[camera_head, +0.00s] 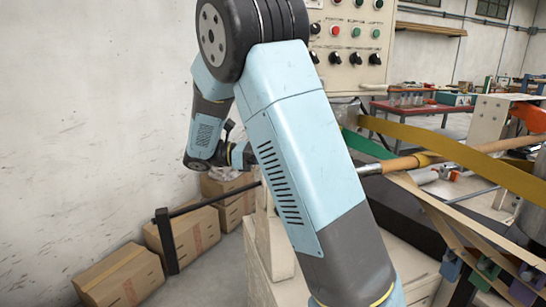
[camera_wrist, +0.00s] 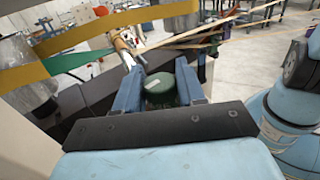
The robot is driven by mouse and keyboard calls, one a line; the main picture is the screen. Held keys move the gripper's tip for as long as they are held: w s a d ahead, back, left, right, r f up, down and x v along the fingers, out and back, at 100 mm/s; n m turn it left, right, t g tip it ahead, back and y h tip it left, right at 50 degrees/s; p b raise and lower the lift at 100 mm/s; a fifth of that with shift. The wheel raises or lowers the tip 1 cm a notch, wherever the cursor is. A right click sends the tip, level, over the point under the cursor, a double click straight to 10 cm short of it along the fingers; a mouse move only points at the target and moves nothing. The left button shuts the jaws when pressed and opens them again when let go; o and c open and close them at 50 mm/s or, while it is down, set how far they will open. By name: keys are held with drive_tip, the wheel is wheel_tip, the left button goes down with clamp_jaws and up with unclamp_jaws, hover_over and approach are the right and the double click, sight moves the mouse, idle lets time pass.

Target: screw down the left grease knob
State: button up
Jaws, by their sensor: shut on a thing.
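A dark green round grease knob (camera_wrist: 160,92) with a pale mark on its top is in the middle of the wrist view. My gripper (camera_wrist: 158,74) has its two blue fingers on either side of this knob, shut on it. I cannot tell from these views how far the knob is screwed down. In the head view my arm's upper link hides the gripper and the knob. A second grease knob cannot be made out in either view.
A control panel (camera_head: 348,42) with coloured buttons stands behind my arm. Yellow bands (camera_head: 460,157) and a long roller (camera_head: 480,148) run to the right. Cardboard boxes (camera_head: 120,277) sit on the floor at left, near a dark bar (camera_head: 166,240). A red-topped table (camera_head: 425,108) stands behind.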

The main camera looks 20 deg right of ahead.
drive_tip(key=shift+r, duration=0.1)
drive_tip(key=o, duration=1)
drive_tip(key=shift+c, duration=0.2)
drive_tip(key=shift+w, duration=0.1)
drive_tip(key=v, duration=1.3)
drive_tip(key=shift+a, duration=0.45)
drive_tip(key=shift+w+d, duration=0.1)
drive_tip(key=s+d+r+m+t+y, duration=0.4)
drive_tip(key=s+d+m+t+y, duration=0.25)
drive_tip(key=s+d+y, duration=0.45)
drive_tip(key=s+f+m+t+y, duration=0.1)
drive_tip(key=s+m+t+y, duration=0.1)
drive_tip(key=s, duration=0.6)
drive_tip(key=s+d+f+m+t+y, duration=0.1)
drive_tip(key=s+m+t+y, duration=0.2)
drive_tip(key=s, duration=0.6)
drive_tip(key=shift+s+d+f+m+t, duration=0.25)
drive_tip(key=shift+f+m+t, duration=0.1)
drive_tip(key=shift+m+t, duration=0.45)
